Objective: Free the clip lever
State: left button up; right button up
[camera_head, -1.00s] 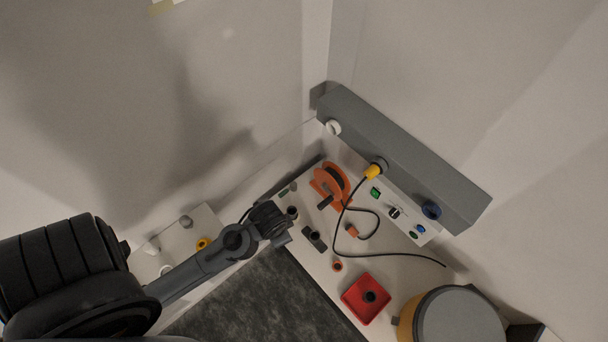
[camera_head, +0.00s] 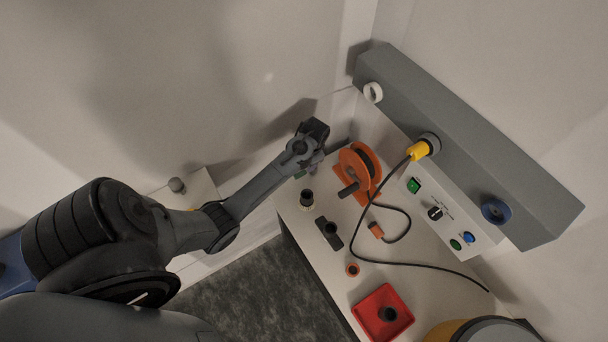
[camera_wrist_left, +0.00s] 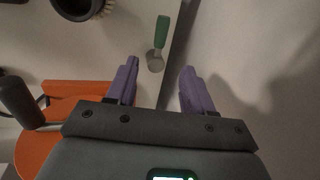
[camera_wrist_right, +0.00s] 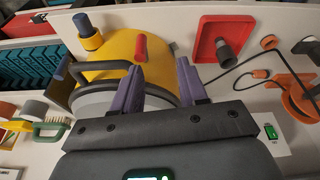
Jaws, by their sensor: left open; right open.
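No part is plainly marked as the clip lever. In the right wrist view a yellow drum (camera_wrist_right: 112,46) with a grey lid has a dark bar handle (camera_wrist_right: 86,72), a red upright piece (camera_wrist_right: 141,48) and a blue-topped knob (camera_wrist_right: 88,38); I cannot tell whether one is the lever. My right gripper (camera_wrist_right: 157,66) is open and empty, its fingers in front of the drum. My left gripper (camera_wrist_left: 155,66) is open and empty; a green-handled tool with a metal end (camera_wrist_left: 161,32) lies just beyond its fingertips. In the head view the left gripper (camera_head: 312,160) is by the bench's far corner.
An orange reel (camera_head: 372,153) stands right of the left gripper. A black cable (camera_head: 432,261) runs from a yellow plug (camera_head: 418,150) on the grey wall duct (camera_head: 455,135). A red tray (camera_head: 366,315) and dark round fittings (camera_head: 307,198) stand on the white bench.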

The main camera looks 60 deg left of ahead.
aim_at(304, 172)
pick_arm(q)
jog(key=f, duration=0.3)
jog(key=a+f+b, duration=0.1)
jog(key=f, duration=0.2)
jog(key=a+f+b, duration=0.1)
jog(key=f, duration=0.3)
jog(key=shift+f, duration=0.1)
grip_shut()
